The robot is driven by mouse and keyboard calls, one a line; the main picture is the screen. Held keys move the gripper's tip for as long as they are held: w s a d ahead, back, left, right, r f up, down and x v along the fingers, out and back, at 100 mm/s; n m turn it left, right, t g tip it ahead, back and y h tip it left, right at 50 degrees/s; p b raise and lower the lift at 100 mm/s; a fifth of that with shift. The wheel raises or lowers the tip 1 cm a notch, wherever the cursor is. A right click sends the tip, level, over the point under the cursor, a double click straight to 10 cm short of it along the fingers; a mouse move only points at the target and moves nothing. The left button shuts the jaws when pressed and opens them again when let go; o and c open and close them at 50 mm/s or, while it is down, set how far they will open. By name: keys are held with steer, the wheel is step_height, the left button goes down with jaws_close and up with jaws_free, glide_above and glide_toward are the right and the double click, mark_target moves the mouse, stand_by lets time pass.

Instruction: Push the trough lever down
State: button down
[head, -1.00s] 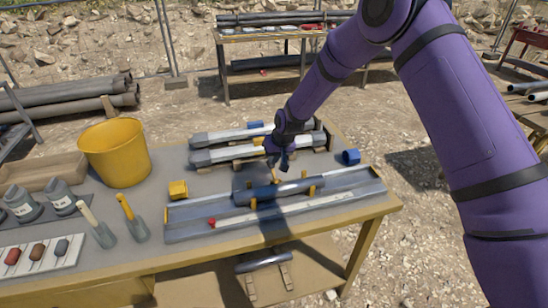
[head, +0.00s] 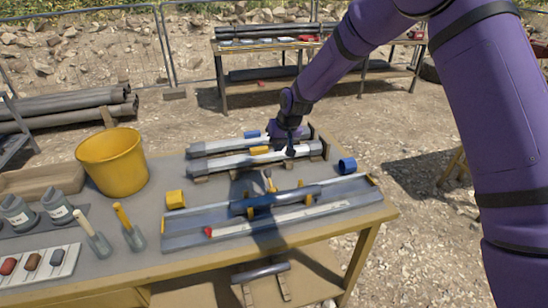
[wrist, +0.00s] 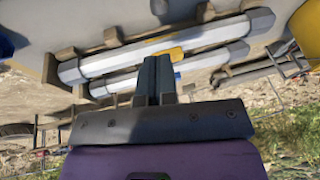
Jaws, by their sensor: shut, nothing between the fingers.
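The long grey trough (head: 183,236) lies along the front of the table. A dark pipe (head: 285,198) rests over it on yellow supports. A pale strip with a red end (head: 208,232) lies along the trough. A small yellow-tan upright piece (head: 268,181) stands just behind the pipe; I cannot tell for sure which part is the lever. My gripper (head: 291,150) is shut and empty, behind the trough, over or near the nearer grey-white bar (head: 222,162). In the wrist view my shut fingers (wrist: 155,75) point toward this bar (wrist: 110,62) and its yellow clip (wrist: 172,54).
A second similar bar (head: 220,146) with a blue clip lies behind. A yellow bucket (head: 113,165), a yellow block (head: 175,199) and a blue cylinder (head: 347,165) stand on the table. Hand tools (head: 130,228) lie at the left.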

steer(key=shift+v, duration=1.8)
steer(key=shift+w, duration=0.15)
